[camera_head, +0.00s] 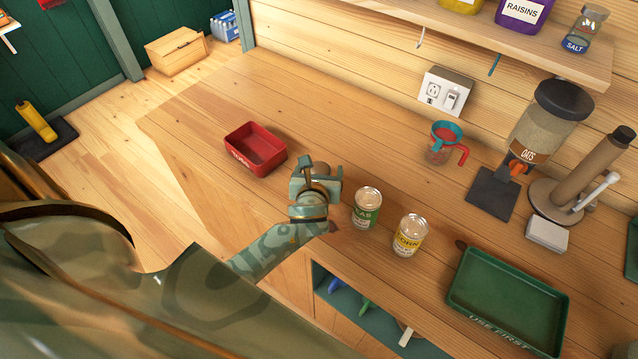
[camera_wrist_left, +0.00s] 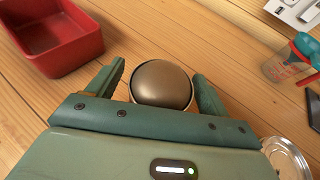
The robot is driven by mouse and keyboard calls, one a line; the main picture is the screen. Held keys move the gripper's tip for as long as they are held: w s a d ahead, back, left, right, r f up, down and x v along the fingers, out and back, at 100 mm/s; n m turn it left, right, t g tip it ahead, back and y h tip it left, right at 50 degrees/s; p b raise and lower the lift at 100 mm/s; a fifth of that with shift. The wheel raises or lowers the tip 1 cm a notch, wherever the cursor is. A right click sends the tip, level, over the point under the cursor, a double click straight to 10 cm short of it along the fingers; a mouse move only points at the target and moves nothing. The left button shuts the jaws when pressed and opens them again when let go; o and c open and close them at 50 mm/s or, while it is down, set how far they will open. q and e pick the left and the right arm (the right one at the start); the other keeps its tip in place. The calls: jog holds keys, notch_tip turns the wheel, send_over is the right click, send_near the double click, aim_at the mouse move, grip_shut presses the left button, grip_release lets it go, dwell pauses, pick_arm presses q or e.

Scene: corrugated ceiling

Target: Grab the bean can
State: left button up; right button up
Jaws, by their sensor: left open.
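My left gripper (camera_head: 317,176) is open above the counter, left of two upright cans. In the left wrist view its fingers (camera_wrist_left: 158,72) stand on either side of a round, smooth, brownish-grey top (camera_wrist_left: 162,83). No label shows on that round thing, so I cannot tell if it is the bean can; my gripper mostly hides it in the head view. Nearest on the right is a can with a green label (camera_head: 367,208), its word not clearly readable. Its silver lid shows low right in the wrist view (camera_wrist_left: 286,158). A yellow-labelled corn can (camera_head: 410,235) stands beyond it.
A red bin (camera_head: 256,148) lies left of the gripper and also shows in the wrist view (camera_wrist_left: 52,40). A red-handled measuring cup (camera_head: 444,142), an oats dispenser (camera_head: 545,125) and a paper-towel stand (camera_head: 580,180) are behind. A green tray (camera_head: 508,300) is at right.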

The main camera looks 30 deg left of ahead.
pick_arm(q)
jog(key=shift+w+a+f, duration=0.15)
jog(key=shift+w, duration=0.15)
jog(key=c, duration=1.3)
jog(key=shift+o, duration=0.2)
